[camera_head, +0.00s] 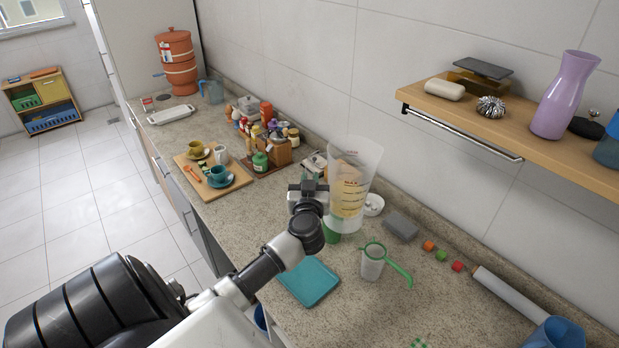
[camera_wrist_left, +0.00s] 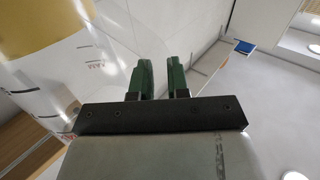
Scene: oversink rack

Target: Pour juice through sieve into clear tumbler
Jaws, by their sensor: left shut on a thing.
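The large clear measuring jug (camera_head: 366,162) with dark and red marks holds yellow-orange juice in the head view. It leans slightly; I cannot tell whether its base touches the counter. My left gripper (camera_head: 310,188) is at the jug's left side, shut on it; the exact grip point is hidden. In the left wrist view the fingertips (camera_wrist_left: 160,78) stand a little apart, with the clear jug (camera_wrist_left: 95,68) close beside them. The clear tumbler (camera_head: 371,268) stands on the counter to the jug's lower right. The green-rimmed sieve (camera_head: 375,249) sits over its mouth, handle toward the lower right.
A grey sponge (camera_head: 400,226), small coloured cubes (camera_head: 441,256) and a white roll (camera_head: 510,295) lie at right. A wooden shelf (camera_head: 540,150) overhangs the counter's back.

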